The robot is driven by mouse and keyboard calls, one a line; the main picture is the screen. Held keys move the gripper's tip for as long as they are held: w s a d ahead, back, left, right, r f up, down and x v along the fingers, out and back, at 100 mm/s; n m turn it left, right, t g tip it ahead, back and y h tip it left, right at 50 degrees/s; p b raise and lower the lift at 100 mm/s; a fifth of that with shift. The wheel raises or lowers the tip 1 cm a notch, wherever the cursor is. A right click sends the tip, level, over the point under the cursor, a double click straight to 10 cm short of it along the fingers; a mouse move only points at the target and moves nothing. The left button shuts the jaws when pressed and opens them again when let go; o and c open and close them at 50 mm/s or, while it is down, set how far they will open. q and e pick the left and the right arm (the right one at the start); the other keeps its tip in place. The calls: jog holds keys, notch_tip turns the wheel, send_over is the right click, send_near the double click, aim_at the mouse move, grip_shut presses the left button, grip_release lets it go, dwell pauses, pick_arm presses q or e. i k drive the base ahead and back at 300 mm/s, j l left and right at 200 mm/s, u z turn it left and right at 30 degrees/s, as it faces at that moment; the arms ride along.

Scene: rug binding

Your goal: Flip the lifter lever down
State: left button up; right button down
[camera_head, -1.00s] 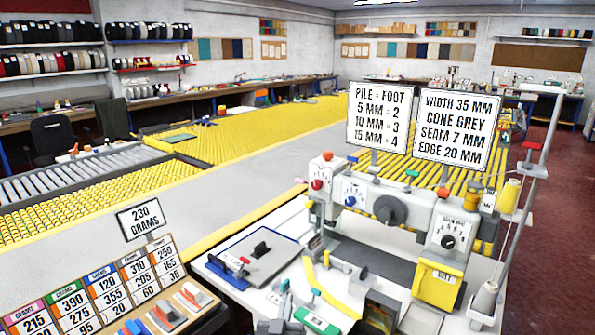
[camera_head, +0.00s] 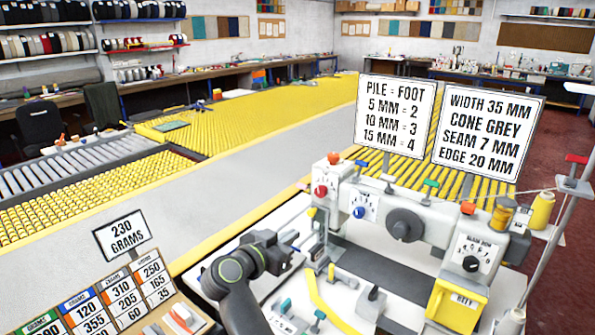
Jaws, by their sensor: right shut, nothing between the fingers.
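The grey-white sewing machine (camera_head: 400,215) stands at the right with a large dark handwheel (camera_head: 405,225). Several small coloured controls sit on it: a red knob (camera_head: 321,190) at its left end, a green-topped lever (camera_head: 431,184) on top, and an orange one (camera_head: 468,208) farther right. I cannot tell which is the lifter lever. My right arm rises dark grey from the bottom, and my right gripper (camera_head: 292,245) is shut and empty, left of the machine's head and apart from the levers. Its fingertips are small and hard to make out. My left gripper is out of view.
A yellow curved guide (camera_head: 318,292) and small tools lie on the white machine table in front. A weight board (camera_head: 125,298) stands at lower left. Two text signs (camera_head: 394,117) rise behind the machine. A thread stand (camera_head: 553,235) is at the right.

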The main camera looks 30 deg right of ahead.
aim_at(304, 187)
jog(key=i+l, duration=0.65)
jog(key=i, duration=0.2)
